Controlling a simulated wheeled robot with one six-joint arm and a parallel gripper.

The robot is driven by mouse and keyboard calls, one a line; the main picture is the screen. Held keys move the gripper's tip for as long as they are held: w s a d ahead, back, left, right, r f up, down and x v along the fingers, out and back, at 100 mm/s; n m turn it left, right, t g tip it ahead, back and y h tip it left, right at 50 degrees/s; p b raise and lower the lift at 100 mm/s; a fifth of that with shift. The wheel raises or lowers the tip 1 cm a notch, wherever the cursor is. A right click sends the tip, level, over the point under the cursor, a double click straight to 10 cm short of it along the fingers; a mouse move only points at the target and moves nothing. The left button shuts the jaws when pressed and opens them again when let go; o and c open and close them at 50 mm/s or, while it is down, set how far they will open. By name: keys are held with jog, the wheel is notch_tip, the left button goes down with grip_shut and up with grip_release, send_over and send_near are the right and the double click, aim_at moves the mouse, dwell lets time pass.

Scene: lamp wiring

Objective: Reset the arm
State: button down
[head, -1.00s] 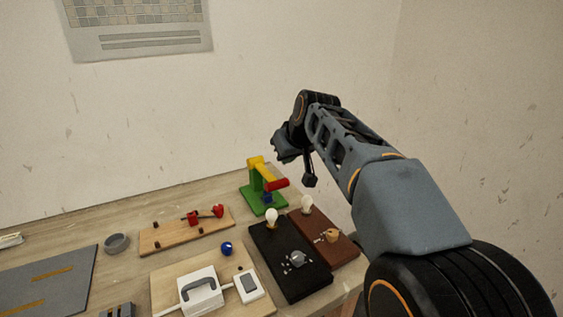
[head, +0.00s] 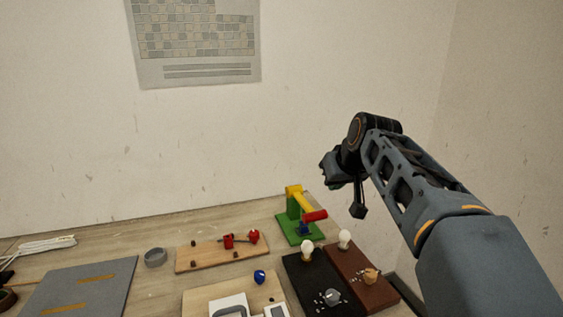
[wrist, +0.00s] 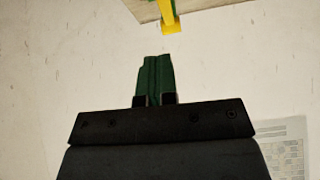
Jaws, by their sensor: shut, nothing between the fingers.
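My arm reaches in from the right of the head view, raised above the right part of the table. My gripper (head: 335,170) hangs at the arm's far end, high over the table and small and dark in this view. In the wrist view my gripper (wrist: 155,58) shows its two green fingers together, with nothing between them. It points at the wall, with the yellow arm (wrist: 169,22) of the toy stand at the top of that view, apart from the fingertips.
On the table (head: 150,223) stand a green-yellow-red stand (head: 300,212), black (head: 305,280) and brown (head: 362,275) bulb boards, a wooden board (head: 205,259) with red parts, a grey ring (head: 155,257) and a grey mat (head: 75,290). Walls rise behind and at right.

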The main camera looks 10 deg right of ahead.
jog(key=s+f+m+g+p, duration=0.1)
jog(key=s+f+m+g, duration=0.15)
jog(key=f, duration=0.45)
jog(key=s+a+f+p, duration=0.1)
jog(key=s+f+p, duration=0.1)
jog(key=s, duration=0.3)
jog(key=s+a+f+g+h+p, duration=0.1)
jog(key=s+f+p, duration=0.1)
jog(key=s, duration=0.4)
jog(key=s+f+n+p, duration=0.1)
jog(key=s+f+p, duration=0.1)
jog(key=s+p, duration=0.2)
jog(key=shift+s+a+f, duration=0.2)
jog(key=shift+s+a, duration=0.2)
jog(key=shift+s, duration=0.25)
